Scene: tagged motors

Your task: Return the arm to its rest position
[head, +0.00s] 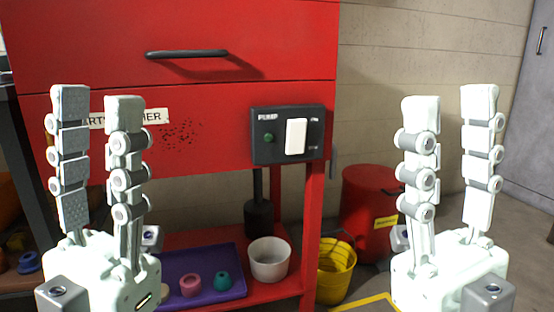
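My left gripper (97,98) is raised at the left of the head view, fingers pointing up and spread apart with nothing between them. My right gripper (449,97) is raised at the right, also with its fingers apart and empty. The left gripper partly covers a label (150,117) on the cabinet front. A dark switch box (268,150) marked "PUMP" with a white rocker (296,136) and a green lamp (269,138) is on the cabinet front, between the grippers and touched by neither.
Below, a red shelf (262,292) holds a purple tray (215,262) with pink and teal parts, and a white bucket (269,262). A yellow bucket (336,272) and a red bin (370,215) stand to the right. A dark handle (187,54) sticks out above.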

